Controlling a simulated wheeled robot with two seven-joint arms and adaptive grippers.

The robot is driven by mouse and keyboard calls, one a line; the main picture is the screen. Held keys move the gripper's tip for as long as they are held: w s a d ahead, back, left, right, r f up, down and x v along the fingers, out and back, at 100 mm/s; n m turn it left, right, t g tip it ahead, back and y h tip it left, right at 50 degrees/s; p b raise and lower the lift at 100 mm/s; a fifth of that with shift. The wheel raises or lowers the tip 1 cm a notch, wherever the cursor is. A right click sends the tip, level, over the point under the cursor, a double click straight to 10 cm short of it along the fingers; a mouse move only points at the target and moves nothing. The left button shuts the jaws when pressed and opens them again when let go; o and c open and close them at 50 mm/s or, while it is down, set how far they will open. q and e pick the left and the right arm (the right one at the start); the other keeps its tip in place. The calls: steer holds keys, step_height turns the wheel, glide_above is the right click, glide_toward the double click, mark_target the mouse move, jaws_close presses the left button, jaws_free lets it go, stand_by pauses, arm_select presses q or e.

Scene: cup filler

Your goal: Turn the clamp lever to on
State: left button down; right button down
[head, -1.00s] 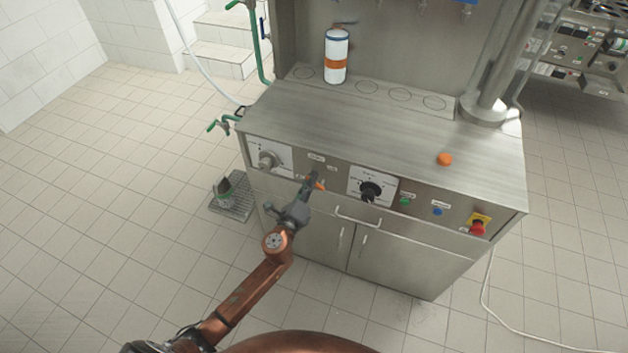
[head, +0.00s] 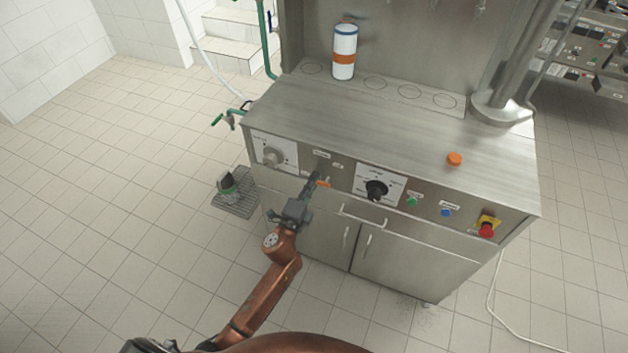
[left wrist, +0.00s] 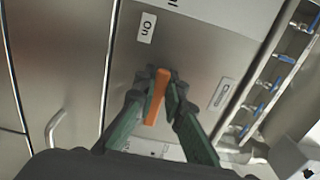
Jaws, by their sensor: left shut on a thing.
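The clamp lever (head: 324,184) is a small orange handle on the steel front panel, between the left knob and the black dial. It also shows as an orange bar (left wrist: 156,96) in the left wrist view. A white "On" label (left wrist: 147,26) lies beyond its tip, a little to the left in that view. My left gripper (head: 317,181) is at the panel, with its dark fingers closed around the lever, one on each side in the wrist view (left wrist: 163,92). The fingers hide part of the lever. My right gripper is not in view.
A grey knob (head: 273,156) is left of the lever, a black dial (head: 376,190) right. Green (head: 411,201) and blue (head: 446,212) buttons and a red emergency stop (head: 487,230) follow. A white cylinder with an orange band (head: 344,50) stands on the steel counter (head: 400,130).

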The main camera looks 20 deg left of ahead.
arm_select(q)
steer(key=shift+f, duration=0.15)
steer(key=c, duration=2)
jaws_free()
steer(key=shift+s, duration=0.1)
steer(key=s, duration=1.1)
steer(key=shift+s+a, duration=0.2)
steer(key=shift+s, duration=0.2)
